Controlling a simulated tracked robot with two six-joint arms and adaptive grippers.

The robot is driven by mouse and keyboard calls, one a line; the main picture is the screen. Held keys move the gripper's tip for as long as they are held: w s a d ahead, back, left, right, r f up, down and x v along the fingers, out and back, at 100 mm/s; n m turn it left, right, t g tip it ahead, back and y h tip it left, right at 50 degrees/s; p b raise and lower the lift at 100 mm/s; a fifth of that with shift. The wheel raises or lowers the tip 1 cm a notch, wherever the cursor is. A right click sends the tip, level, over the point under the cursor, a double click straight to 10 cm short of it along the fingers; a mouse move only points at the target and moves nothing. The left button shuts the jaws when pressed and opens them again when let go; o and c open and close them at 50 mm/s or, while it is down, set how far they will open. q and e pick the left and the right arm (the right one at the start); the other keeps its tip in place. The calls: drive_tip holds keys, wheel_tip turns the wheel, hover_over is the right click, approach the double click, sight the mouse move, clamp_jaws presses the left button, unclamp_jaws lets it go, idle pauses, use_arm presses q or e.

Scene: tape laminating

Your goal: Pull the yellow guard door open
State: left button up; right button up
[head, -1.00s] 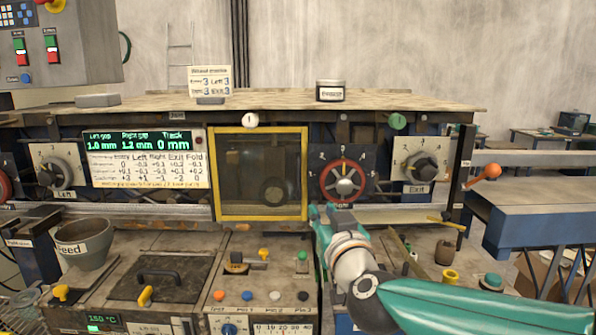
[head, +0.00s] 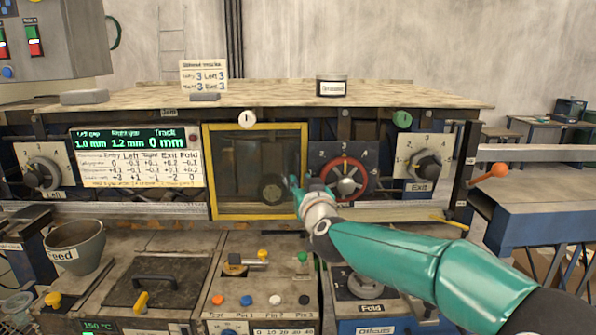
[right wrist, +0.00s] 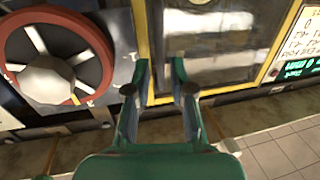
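The yellow guard door (head: 207,172) is a yellow frame around a dark see-through pane in the middle of the machine front. It looks closed. My right gripper (head: 298,187) is at the door's right edge in the head view. In the right wrist view the gripper (right wrist: 160,68) is open and empty, with a gap between its two fingers. One fingertip overlaps the yellow frame (right wrist: 141,28) there, and the other lies over the pane. I cannot tell whether either fingertip touches the door. No handle shows clearly. My left gripper is not in view.
A red-rimmed dial (head: 346,180) is close to the right of the gripper; it also shows large in the right wrist view (right wrist: 55,68). A lit display panel (head: 135,158) is left of the door. A bench with buttons and a grey bowl (head: 75,246) is below.

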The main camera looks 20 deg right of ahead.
sight(299, 177)
drive_tip(key=shift+w+d+p, duration=0.2)
drive_tip(key=shift+w+p, duration=0.3)
drive_tip(key=shift+w, duration=1.65)
clamp_jaws()
